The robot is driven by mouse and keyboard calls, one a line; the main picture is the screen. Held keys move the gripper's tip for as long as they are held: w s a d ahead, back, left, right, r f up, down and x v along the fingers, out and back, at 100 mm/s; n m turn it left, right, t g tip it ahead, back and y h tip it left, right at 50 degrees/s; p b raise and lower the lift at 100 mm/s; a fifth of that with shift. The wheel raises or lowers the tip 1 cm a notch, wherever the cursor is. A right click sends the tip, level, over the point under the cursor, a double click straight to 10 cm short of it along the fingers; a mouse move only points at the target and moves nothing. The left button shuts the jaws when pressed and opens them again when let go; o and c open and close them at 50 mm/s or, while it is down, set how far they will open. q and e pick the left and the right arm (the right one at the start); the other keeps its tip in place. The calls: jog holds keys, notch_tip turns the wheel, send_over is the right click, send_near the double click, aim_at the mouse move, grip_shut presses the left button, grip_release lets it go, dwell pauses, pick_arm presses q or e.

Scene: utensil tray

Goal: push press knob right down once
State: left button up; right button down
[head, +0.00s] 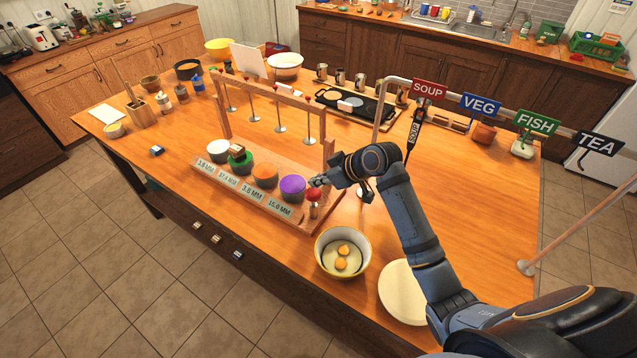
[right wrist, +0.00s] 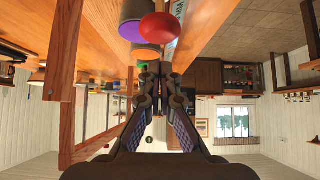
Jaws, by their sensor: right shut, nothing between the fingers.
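A red round knob (head: 313,194) stands on a short pale post at the right end of a wooden rack, beside a purple-topped cup (head: 292,187). In the right wrist view the red knob (right wrist: 160,27) fills the top middle, with purple behind it. My right gripper (head: 319,181) is shut and empty, close by the knob at its upper right in the head view. In the right wrist view its fingertips (right wrist: 159,70) point toward the knob. I cannot tell whether they touch it. My left gripper is not in view.
The rack (head: 225,180) holds several coloured cups with number labels. A wooden frame (head: 270,94) rises behind it, near thin red-topped rods. A yellow-rimmed bowl (head: 343,252) with yolks and a pale plate (head: 403,292) stand in front. The table's left middle is mostly clear.

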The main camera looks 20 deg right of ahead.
aim_at(319, 195)
notch_tip(319, 195, down, 2)
jog(key=shift+d+p, duration=0.1)
jog(key=shift+p, duration=0.2)
jog(key=shift+s+f, duration=0.15)
jog(key=shift+f, duration=0.2)
jog(key=shift+f+b, duration=0.75)
jog(key=shift+f, duration=0.75)
